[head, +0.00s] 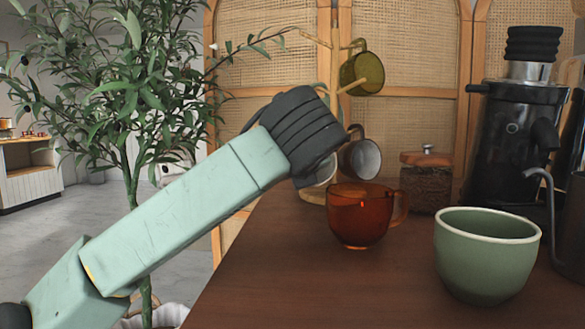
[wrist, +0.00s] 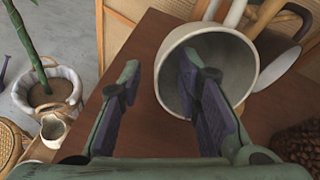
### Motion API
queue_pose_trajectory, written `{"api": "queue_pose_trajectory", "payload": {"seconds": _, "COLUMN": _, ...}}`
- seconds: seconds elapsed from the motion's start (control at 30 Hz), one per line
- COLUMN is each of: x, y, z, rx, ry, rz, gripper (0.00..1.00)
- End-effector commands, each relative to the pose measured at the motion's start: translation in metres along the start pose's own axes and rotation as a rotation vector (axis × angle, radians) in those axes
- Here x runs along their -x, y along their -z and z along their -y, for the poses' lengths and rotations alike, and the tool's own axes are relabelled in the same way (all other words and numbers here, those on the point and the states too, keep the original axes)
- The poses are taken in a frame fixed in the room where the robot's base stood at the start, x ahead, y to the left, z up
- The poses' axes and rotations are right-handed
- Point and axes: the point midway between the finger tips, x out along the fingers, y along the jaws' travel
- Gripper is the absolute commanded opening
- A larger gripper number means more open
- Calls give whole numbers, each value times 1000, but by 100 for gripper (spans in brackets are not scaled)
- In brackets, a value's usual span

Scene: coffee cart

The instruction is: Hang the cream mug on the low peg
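The cream mug (wrist: 246,52) has its mouth turned toward the wrist camera. In the head view the mug (head: 318,184) shows only partly, tilted, below my wrist at the mug stand. My gripper (wrist: 160,72) is open. Its right finger reaches into the mug's mouth and its left finger is outside the left wall, with a gap. Wooden pegs (wrist: 266,15) show behind the mug. An olive mug (head: 368,72) hangs on a high peg (head: 352,88).
A dark mug (head: 350,160) is at the stand, right of the cream mug. An amber glass cup (head: 358,218), a green cup (head: 487,260), a bean jar (head: 428,185) and a black grinder (head: 515,135) stand on the brown counter (head: 270,275). A leafy plant (head: 125,90) is at left.

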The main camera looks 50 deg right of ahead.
Motion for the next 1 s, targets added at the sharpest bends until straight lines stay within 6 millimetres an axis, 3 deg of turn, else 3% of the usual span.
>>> {"api": "queue_pose_trajectory", "payload": {"seconds": 0.17, "x": 14, "y": -1, "z": 0, "rx": -2, "ry": 1, "rz": 4, "gripper": 31}}
{"api": "queue_pose_trajectory", "payload": {"seconds": 0.6, "x": 100, "y": 0, "z": 0, "rx": -2, "ry": 0, "rz": 4, "gripper": 31}}
{"api": "queue_pose_trajectory", "payload": {"seconds": 0.8, "x": 118, "y": -1, "z": 0, "rx": 0, "ry": 0, "rz": 3, "gripper": 31}}
{"api": "queue_pose_trajectory", "payload": {"seconds": 1.0, "x": 121, "y": 0, "z": 0, "rx": 1, "ry": 1, "rz": 1, "gripper": 31}}
